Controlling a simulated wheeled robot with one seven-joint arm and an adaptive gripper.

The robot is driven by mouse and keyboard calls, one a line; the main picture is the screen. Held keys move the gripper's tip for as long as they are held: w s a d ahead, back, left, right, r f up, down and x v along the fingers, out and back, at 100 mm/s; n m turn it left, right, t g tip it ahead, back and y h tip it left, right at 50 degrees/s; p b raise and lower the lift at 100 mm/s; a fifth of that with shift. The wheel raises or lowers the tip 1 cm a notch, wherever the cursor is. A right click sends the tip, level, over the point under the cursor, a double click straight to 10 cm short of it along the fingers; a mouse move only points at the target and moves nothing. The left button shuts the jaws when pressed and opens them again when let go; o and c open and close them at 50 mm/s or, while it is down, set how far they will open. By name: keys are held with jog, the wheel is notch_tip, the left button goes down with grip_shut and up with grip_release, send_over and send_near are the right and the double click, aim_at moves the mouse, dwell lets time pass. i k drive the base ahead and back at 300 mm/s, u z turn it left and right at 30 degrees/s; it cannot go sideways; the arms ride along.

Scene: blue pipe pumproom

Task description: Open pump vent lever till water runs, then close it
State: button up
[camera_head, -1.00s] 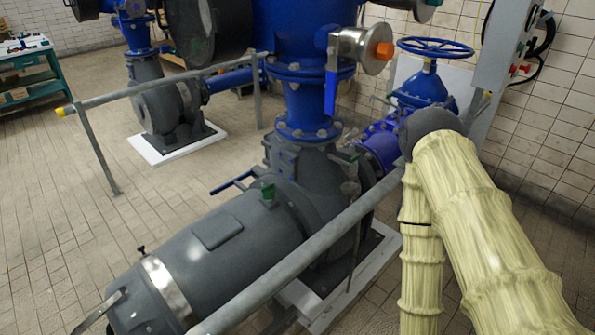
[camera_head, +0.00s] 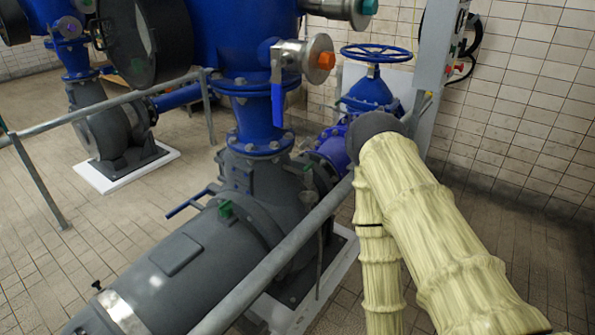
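The grey pump (camera_head: 190,245) lies in the middle, with a blue pipe body above it. A blue lever (camera_head: 277,92) hangs straight down from a silver valve (camera_head: 300,58) with an orange end. A second, thin blue handle (camera_head: 190,202) sticks out to the left from the pump's side, near a green fitting (camera_head: 225,209). I cannot tell for sure which one is the vent lever. No running water shows. My arm, in a cream sleeve, is at the right, its dark joint in front of the blue pipework. My gripper is not in view.
A grey rail (camera_head: 275,262) runs diagonally in front of the pump, and another rail (camera_head: 105,112) stands at the left. A blue handwheel (camera_head: 376,54) and a grey post (camera_head: 437,65) stand behind my arm. Tiled floor (camera_head: 70,265) is free at the left.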

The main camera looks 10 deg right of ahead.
aim_at(307, 169)
jog(key=z, duration=1.15)
jog(key=i, duration=0.4)
jog(key=u, duration=0.3)
